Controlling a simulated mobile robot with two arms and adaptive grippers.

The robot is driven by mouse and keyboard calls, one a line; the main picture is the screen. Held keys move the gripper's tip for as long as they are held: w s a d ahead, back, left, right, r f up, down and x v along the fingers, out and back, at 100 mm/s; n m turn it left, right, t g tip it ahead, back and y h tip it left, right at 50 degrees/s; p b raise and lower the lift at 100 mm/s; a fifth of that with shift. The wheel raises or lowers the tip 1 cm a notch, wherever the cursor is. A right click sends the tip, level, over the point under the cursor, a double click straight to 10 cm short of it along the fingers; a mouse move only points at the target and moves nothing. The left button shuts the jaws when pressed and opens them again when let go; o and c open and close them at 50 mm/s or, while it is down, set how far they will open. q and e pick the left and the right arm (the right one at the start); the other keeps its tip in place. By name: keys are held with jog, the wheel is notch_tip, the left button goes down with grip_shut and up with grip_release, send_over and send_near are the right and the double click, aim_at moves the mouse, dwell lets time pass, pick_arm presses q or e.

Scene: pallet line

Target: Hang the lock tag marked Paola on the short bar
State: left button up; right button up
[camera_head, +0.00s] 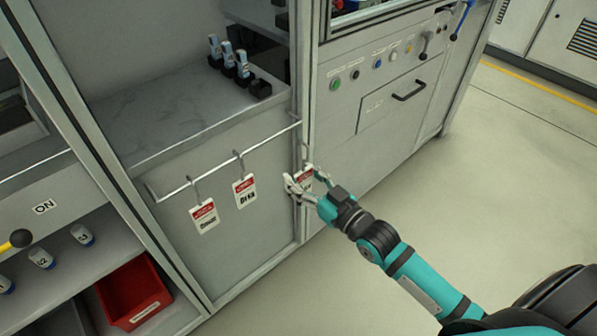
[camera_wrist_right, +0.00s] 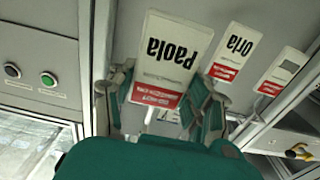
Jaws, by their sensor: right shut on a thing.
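The lock tag marked Paola (camera_wrist_right: 165,60), white with a red band, is between the fingers of my right gripper (camera_head: 307,183) and appears upside down in the right wrist view. It shows small in the head view (camera_head: 305,174), partly covered by the fingers, just right of the bar's right end. A thin metal bar (camera_head: 218,163) runs along the grey cabinet front; I cannot tell whether it is the short one. A hook shows above the Paola tag near that end; whether it rests on the bar is unclear. My left gripper is not in view.
The Orla tag (camera_head: 244,190) and another red-and-white tag (camera_head: 204,217) hang from the bar by hooks. A cabinet post (camera_head: 310,80) stands by the bar's right end. A panel with buttons and a drawer handle (camera_head: 409,91) is farther right. A red bin (camera_head: 133,293) sits low left.

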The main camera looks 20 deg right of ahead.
aim_at(304, 180)
jog(key=shift+p+v, duration=0.4)
jog(key=shift+v, duration=0.55)
jog(key=shift+s+d, duration=0.1)
jog(key=shift+s, duration=0.3)
jog(key=shift+s+d+p, duration=0.2)
jog(key=shift+s+p, duration=0.2)
jog(key=shift+s, duration=0.05)
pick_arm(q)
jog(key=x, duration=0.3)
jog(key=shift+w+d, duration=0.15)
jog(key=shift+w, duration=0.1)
pick_arm(e)
jog(key=shift+s, duration=0.1)
